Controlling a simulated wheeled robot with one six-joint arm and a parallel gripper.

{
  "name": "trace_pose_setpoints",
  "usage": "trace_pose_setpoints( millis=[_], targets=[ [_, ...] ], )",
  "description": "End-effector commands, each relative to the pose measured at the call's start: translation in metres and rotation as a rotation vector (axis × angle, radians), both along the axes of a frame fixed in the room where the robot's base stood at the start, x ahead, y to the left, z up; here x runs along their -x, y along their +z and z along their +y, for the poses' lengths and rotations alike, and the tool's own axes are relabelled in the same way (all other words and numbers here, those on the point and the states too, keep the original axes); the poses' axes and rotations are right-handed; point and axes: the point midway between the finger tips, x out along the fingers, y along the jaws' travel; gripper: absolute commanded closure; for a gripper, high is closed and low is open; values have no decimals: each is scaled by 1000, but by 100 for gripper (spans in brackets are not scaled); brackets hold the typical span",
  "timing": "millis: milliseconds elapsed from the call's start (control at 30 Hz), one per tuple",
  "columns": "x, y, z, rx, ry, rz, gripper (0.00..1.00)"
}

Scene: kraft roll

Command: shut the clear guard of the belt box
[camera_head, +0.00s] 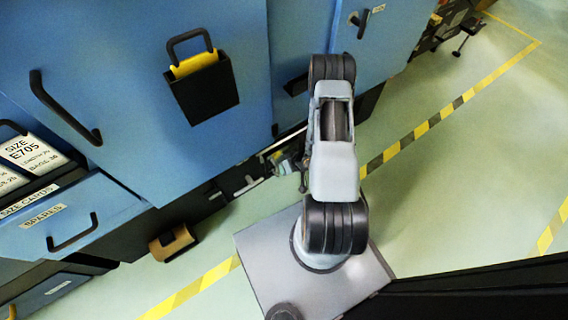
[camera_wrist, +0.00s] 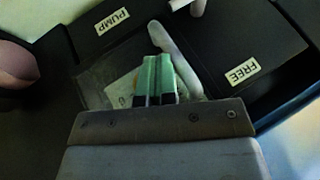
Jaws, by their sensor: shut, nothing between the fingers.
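In the wrist view my gripper (camera_wrist: 155,76) has its two green fingertips together, with nothing between them. Behind the tips is a greyish, see-through-looking panel (camera_wrist: 98,86), which may be the clear guard of the belt box; I cannot tell how far open it stands. A pale curved bar (camera_wrist: 167,43) runs just behind and right of the fingertips; contact cannot be told. In the head view my gripper (camera_head: 278,158) is low in front of the blue cabinet (camera_head: 150,120), partly hidden by my arm. The belt box is not clear there.
Dark boxes labelled PUMP (camera_wrist: 112,21) and FREE (camera_wrist: 242,72) flank the panel. A black holder (camera_head: 205,95) and a handle (camera_head: 62,110) jut from the cabinet. A brown piece (camera_head: 172,243) lies on the floor. The green floor (camera_head: 440,210) at right is open.

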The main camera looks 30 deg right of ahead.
Motion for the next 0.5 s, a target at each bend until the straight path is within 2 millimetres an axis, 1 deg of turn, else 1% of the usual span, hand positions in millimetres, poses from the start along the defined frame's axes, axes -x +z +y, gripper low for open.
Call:
trace_pose_setpoints(
  millis=[500],
  targets=[
    [3,0,8,-4,-9,-1,100]
  ],
)
